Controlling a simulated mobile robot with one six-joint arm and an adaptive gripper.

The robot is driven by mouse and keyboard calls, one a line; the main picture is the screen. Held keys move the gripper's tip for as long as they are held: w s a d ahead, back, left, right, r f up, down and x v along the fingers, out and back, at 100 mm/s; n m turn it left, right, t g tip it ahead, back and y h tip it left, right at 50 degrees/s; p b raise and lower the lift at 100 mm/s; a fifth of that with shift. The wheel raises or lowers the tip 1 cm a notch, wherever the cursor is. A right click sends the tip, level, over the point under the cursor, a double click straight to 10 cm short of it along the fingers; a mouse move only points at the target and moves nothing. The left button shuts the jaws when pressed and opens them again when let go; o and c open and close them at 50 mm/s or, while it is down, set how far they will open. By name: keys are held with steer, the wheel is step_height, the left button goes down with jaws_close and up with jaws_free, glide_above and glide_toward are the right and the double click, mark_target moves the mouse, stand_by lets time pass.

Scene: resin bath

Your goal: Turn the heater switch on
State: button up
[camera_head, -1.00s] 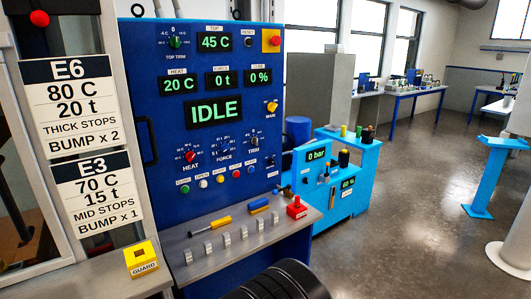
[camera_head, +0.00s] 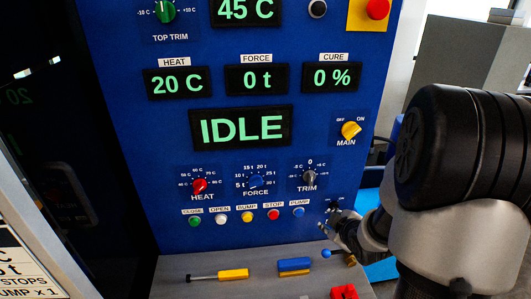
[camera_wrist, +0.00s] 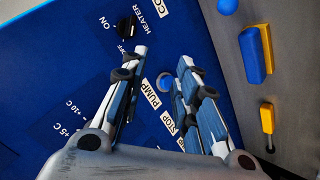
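The heater switch (camera_wrist: 126,27) is a small black knob on the blue panel, with a HEATER label and ON and OFF marks beside it in the wrist view. I cannot tell clearly which mark it points to. In the head view the switch (camera_head: 334,207) is small and dark, just above my gripper. My gripper (camera_head: 334,237) is close to the panel's lower right. In the wrist view my gripper (camera_wrist: 160,60) has its two fingers apart with nothing held between them. The switch lies just beyond the left finger's tip, seemingly apart from it.
The blue PUMP button (camera_head: 298,212) is left of my gripper, in a row with several other buttons. The yellow MAIN knob (camera_head: 351,130) is above. A yellow-handled tool (camera_head: 232,274) and a blue block (camera_head: 294,265) lie on the grey shelf (camera_head: 180,265) below.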

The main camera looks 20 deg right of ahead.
steer(key=s+d+f+n+t+y+p, duration=0.1)
steer(key=s+d+f+t+p, duration=0.15)
steer(key=f, duration=0.35)
steer(key=m+t+h+p, duration=0.2)
steer(key=t, duration=0.4)
glide_toward(335, 207)
steer(key=b+x, duration=0.1)
steer(key=x, duration=0.8)
steer(key=shift+d+f+g, duration=0.35)
steer(key=shift+f, duration=0.35)
steer(key=shift+s, duration=0.1)
steer(key=shift+c, duration=0.5)
jaws_close()
